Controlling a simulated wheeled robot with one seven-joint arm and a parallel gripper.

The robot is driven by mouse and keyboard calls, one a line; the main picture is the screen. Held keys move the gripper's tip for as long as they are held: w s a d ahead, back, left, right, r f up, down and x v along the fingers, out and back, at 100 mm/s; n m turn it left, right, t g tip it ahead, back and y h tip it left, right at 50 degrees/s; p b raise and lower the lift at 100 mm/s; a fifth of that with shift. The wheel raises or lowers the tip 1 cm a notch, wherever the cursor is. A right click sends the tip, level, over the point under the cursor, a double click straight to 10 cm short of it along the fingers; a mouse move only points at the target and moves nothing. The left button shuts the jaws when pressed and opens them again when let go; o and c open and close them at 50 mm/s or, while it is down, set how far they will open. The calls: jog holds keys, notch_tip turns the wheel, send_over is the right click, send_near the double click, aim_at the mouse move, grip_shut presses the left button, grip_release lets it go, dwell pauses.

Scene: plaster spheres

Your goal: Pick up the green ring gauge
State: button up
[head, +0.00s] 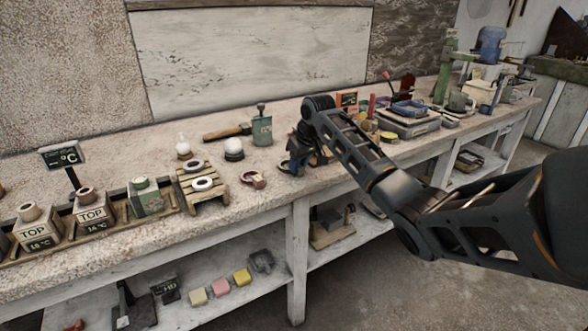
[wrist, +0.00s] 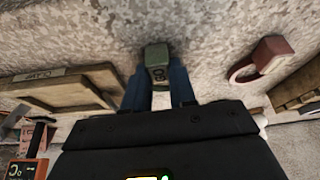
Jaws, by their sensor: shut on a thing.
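My gripper (wrist: 158,92) is shut on the green ring gauge (wrist: 157,56), whose green block end with a dark marking shows between the blue fingers in the wrist view. A pale part of it shows lower between the fingers; its ring cannot be made out. In the head view my gripper (head: 291,164) is low over the bench, right of the red ring gauge (head: 253,180), and the green gauge is hidden there. The red gauge also lies to the right in the wrist view (wrist: 275,53), apart from my fingers. I cannot tell whether the green gauge touches the bench.
A small wooden rack with white rings (head: 205,192) stands left of the red gauge. A hammer (head: 225,131) and a green-grey canister (head: 262,131) are behind. Trays (head: 408,124) and tools crowd the bench on the right. The bench front edge is close to my arm.

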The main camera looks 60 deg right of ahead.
grip_shut()
jog(key=shift+r, duration=0.15)
